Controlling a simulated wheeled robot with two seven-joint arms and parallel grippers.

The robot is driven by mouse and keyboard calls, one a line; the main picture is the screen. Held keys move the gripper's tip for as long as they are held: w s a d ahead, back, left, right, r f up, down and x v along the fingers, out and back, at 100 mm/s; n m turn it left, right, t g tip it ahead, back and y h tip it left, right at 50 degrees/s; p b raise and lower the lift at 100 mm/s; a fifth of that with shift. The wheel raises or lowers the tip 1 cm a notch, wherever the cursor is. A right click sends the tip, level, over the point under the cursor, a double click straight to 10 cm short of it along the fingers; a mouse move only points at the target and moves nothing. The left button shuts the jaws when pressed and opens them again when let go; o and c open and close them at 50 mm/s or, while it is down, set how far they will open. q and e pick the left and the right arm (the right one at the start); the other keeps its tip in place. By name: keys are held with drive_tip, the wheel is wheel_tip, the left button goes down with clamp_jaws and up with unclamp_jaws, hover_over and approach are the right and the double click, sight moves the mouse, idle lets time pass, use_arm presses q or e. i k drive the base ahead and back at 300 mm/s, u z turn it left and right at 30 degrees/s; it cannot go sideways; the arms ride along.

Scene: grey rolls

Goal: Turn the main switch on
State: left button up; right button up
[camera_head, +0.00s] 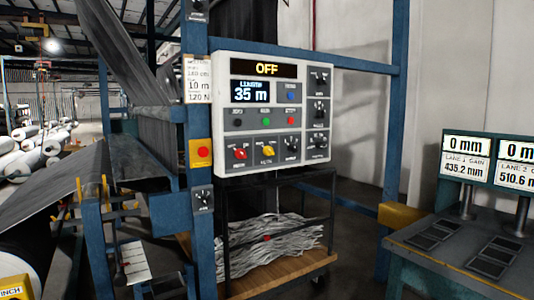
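A white control panel (222,100) is mounted on the blue frame in the middle of the view. Its top display (266,70) reads OFF in yellow. A blue-lit display (250,92) below reads 35 m. Along the bottom row are a red rotary knob (240,153), a yellow rotary knob (268,150) and black knobs. The label of the red knob is too small to read, so I cannot tell for sure which one is the main switch. Small buttons sit above this row. Neither of my grippers is in view.
A red button on a yellow plate (202,152) is on the blue post left of the panel. A shelf cart (280,277) holding grey strips stands below. A table (440,255) with two 0 mm displays is at right. Grey fabric runs through the machine at left.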

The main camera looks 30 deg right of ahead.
sight(239, 154)
drive_tip(key=z, duration=1.9)
drive_tip(key=i, duration=2)
drive_tip(key=u, duration=2.4)
